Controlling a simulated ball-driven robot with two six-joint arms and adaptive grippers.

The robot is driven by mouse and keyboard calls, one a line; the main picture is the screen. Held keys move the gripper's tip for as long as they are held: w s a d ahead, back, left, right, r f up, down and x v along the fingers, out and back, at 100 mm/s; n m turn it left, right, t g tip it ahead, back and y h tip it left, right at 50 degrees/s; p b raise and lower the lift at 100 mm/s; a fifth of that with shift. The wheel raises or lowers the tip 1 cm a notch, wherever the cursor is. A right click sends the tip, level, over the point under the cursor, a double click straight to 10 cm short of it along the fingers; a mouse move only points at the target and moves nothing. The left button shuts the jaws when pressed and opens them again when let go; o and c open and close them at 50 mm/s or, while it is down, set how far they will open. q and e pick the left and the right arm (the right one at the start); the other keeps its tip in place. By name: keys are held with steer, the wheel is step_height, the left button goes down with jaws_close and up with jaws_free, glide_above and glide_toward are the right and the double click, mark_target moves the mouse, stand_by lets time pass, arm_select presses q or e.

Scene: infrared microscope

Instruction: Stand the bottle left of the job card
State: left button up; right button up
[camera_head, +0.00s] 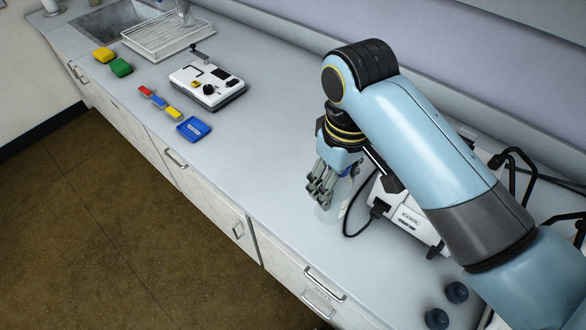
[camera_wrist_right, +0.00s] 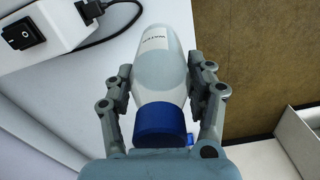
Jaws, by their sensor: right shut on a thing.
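My right gripper (camera_head: 322,190) is shut on a translucent white bottle (camera_wrist_right: 158,72) with a blue cap (camera_wrist_right: 160,124). In the right wrist view the fingers (camera_wrist_right: 165,82) grip it from both sides below the cap. In the head view the bottle (camera_head: 327,212) is mostly hidden by the fingers, over the bench left of the white device; I cannot tell whether it touches the bench. A flat blue piece with a white label (camera_head: 193,129) lies further left; I cannot tell whether it is the job card. My left gripper is not in view.
The white device (camera_head: 408,216) with black cables stands close right of the gripper. A white instrument (camera_head: 208,86), small coloured blocks (camera_head: 159,102), yellow and green pieces (camera_head: 112,61), a rack (camera_head: 167,36) and a sink lie left. The middle bench (camera_head: 255,140) is clear.

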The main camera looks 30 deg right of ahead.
steer(key=w+a+f, duration=0.3)
steer(key=w+f, duration=0.7)
steer(key=shift+w+f+b, duration=0.3)
steer(key=shift+w+f, duration=0.05)
steer(key=o, duration=1.4)
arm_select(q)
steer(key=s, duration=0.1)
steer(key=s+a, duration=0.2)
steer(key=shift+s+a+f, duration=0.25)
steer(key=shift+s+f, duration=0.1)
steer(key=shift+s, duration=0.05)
